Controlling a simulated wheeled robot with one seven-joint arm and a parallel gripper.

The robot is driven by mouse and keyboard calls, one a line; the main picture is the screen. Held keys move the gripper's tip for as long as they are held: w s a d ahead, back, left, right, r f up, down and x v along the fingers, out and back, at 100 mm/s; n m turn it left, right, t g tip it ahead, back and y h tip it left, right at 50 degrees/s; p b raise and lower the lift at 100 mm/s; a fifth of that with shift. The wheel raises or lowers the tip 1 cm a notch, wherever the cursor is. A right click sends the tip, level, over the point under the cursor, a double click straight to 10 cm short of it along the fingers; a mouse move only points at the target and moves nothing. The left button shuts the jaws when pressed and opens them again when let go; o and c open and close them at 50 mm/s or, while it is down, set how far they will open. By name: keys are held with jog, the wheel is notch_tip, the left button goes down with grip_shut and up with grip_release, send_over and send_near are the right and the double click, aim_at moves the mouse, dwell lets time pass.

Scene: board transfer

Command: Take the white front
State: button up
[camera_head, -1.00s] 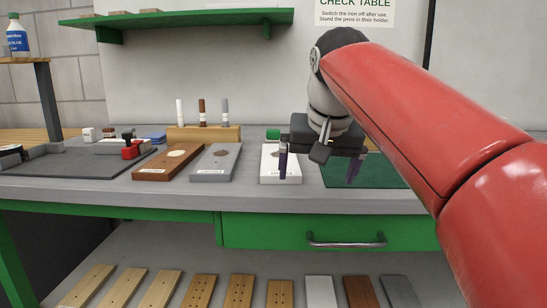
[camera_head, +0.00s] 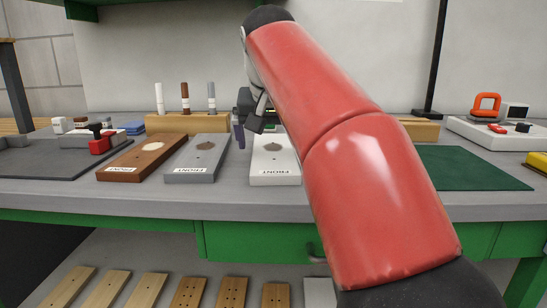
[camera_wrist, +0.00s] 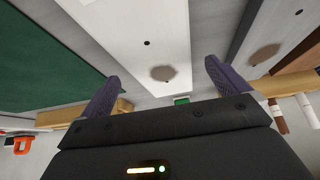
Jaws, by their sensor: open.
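The white front (camera_head: 274,168) is a flat white board with a brown patch and a "FRONT" label. It lies on the grey bench, right of a grey front (camera_head: 198,165) and a brown front (camera_head: 140,163). I see no contact.
A wooden holder (camera_head: 180,122) with three pens stands behind the fronts. A green mat (camera_head: 470,168) lies to the right, with an orange-handled device (camera_head: 487,105) beyond it. A red-and-grey tool (camera_head: 100,140) is at left. Several boards rest on the shelf below.

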jog(key=shift+x, duration=1.1)
jog(key=c, duration=1.1)
jog(key=shift+c, duration=0.2)
jog(key=shift+r, duration=0.15)
